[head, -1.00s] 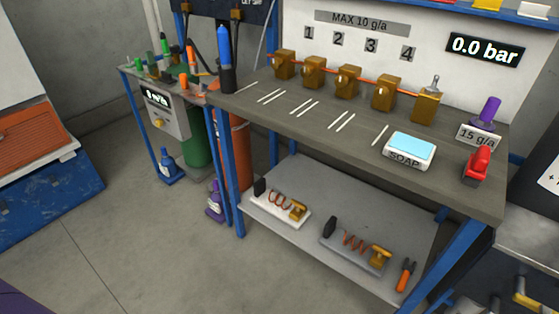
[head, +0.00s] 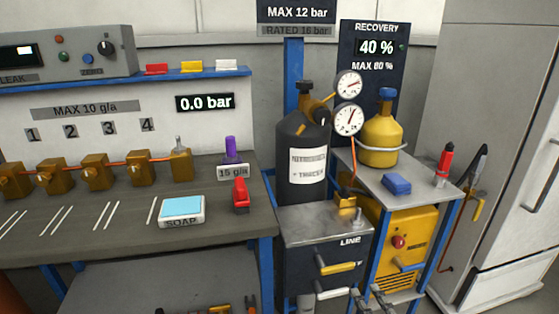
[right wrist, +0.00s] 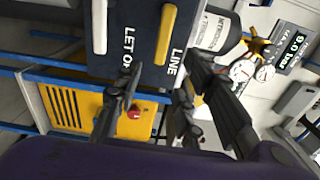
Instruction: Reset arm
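My right gripper (head: 375,301) shows at the bottom edge of the head view, in front of the dark valve panel (head: 335,252) marked LINE. In the right wrist view its dark fingers (right wrist: 160,85) are spread, with nothing seen between them. The panel carries a yellow handle (head: 338,268) and a white handle (head: 333,293). In the right wrist view the yellow handle (right wrist: 166,35) and the white handle (right wrist: 99,28) lie beyond the fingertips; I cannot tell any contact. My left gripper is not in view.
Behind the panel stands a black nitrogen cylinder (head: 305,190) with two gauges. To its right are a yellow recovery cylinder (head: 381,140) and a yellow machine (head: 412,240) on a blue-framed cart. A workbench (head: 110,225) with a soap dish (head: 181,211) is at left.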

